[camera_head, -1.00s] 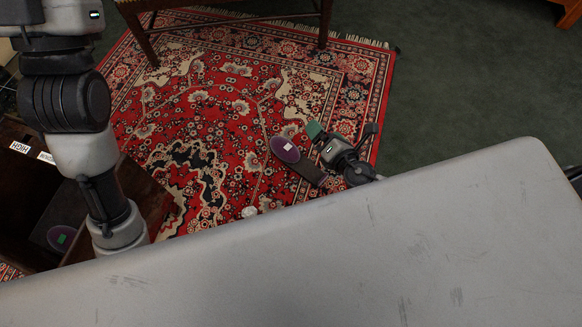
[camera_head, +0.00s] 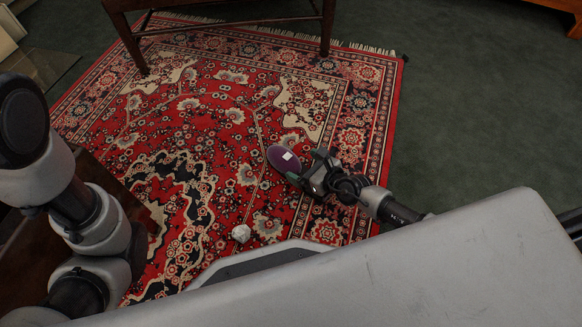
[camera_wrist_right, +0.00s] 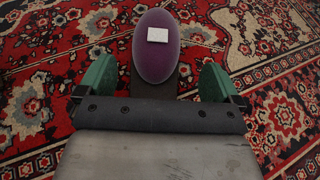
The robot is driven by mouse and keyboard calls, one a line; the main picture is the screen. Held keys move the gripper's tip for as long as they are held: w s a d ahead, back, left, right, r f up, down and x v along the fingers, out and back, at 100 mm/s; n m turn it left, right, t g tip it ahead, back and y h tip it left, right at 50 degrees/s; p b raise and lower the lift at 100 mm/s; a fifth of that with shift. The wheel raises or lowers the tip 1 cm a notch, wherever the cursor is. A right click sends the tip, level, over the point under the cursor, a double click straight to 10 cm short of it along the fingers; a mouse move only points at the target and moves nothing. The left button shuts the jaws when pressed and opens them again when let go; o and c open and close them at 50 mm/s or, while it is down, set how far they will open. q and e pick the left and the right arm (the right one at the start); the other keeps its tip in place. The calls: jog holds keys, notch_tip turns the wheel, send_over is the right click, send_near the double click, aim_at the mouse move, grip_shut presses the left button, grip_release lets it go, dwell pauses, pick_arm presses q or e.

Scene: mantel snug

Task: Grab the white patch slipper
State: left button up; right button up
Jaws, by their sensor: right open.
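The slipper with the white patch (camera_head: 284,158) lies on the red rug. It shows a purple oval end with a small white square; its darker rest is mostly hidden under my right gripper. My right gripper (camera_head: 303,176) is low over it in the head view. In the right wrist view the purple end (camera_wrist_right: 157,56) lies ahead between the green fingertips of the open right gripper (camera_wrist_right: 158,80), one finger on each side. I cannot tell whether the fingers touch it. My left arm is at the left of the head view, but its gripper is out of view.
The patterned rug (camera_head: 215,120) covers the floor, with green carpet (camera_head: 460,120) clear to the right. A small whitish lump (camera_head: 241,233) lies on the rug nearer me. A wooden chair or table (camera_head: 135,45) stands at the back. A dark wooden box-like piece is at the left.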

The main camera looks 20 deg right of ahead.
aim_at(293, 161)
jog(key=b+x, duration=0.3)
jog(key=x, duration=0.2)
jog(key=shift+a+r, duration=0.2)
jog(key=shift+r, duration=0.1)
jog(key=shift+c, duration=0.2)
jog(key=c, duration=1)
